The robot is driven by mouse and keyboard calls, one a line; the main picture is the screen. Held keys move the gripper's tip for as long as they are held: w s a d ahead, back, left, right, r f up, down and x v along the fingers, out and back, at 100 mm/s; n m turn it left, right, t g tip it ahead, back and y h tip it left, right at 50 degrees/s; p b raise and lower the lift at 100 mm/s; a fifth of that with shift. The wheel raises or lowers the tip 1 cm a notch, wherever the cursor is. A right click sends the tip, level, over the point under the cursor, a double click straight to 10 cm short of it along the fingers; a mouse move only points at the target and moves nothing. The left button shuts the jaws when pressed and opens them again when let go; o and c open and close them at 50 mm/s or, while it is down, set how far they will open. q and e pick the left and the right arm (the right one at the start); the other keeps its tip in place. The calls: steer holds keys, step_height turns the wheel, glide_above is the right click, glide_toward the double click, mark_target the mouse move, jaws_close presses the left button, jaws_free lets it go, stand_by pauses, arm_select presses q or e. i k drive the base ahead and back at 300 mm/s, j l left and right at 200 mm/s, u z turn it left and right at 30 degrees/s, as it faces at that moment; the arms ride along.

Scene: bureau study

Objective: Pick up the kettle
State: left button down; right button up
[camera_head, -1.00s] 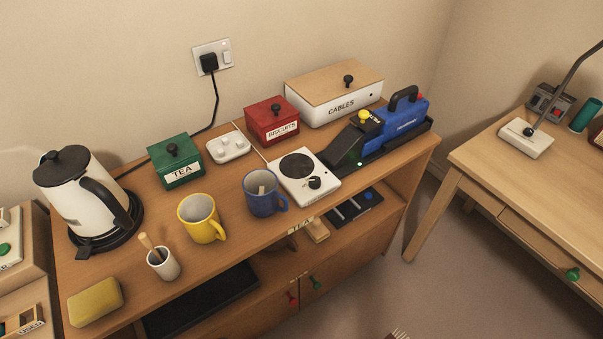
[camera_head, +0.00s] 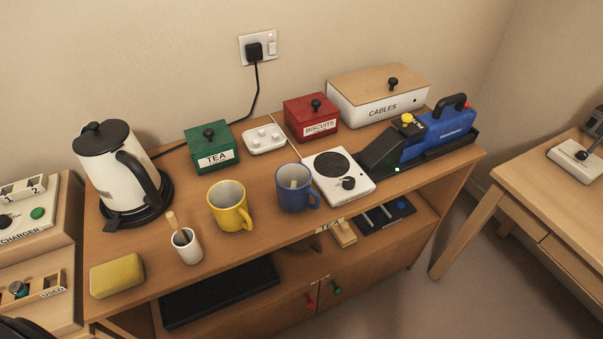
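The kettle (camera_head: 105,178) is white with a black lid, black handle and black spout base area. It stands upright on its round black base (camera_head: 128,217) at the left end of the wooden sideboard top. Its handle faces right and toward me. Neither of my grippers can be made out in the head view, and nothing touches the kettle. A dark rounded shape at the bottom left corner is cut off, and I cannot tell what it is.
Near the kettle are a green TEA box (camera_head: 212,150), a yellow mug (camera_head: 229,210), a white cup (camera_head: 187,247) with a wooden-handled tool, and a yellow sponge (camera_head: 117,275). A blue mug (camera_head: 293,190) and hotplate (camera_head: 341,184) are farther right. A charger unit (camera_head: 38,220) stands left.

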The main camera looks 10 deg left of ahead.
mark_target(127, 183)
steer(key=u, duration=1.65)
steer(key=z, duration=0.15)
steer(key=j+z, duration=0.4)
steer(key=j, duration=0.2)
steer(key=j+z, duration=0.35)
steer(key=j, duration=0.25)
steer(key=k+j+z, duration=0.15)
steer(key=j+z, duration=0.25)
steer(key=j, duration=0.15)
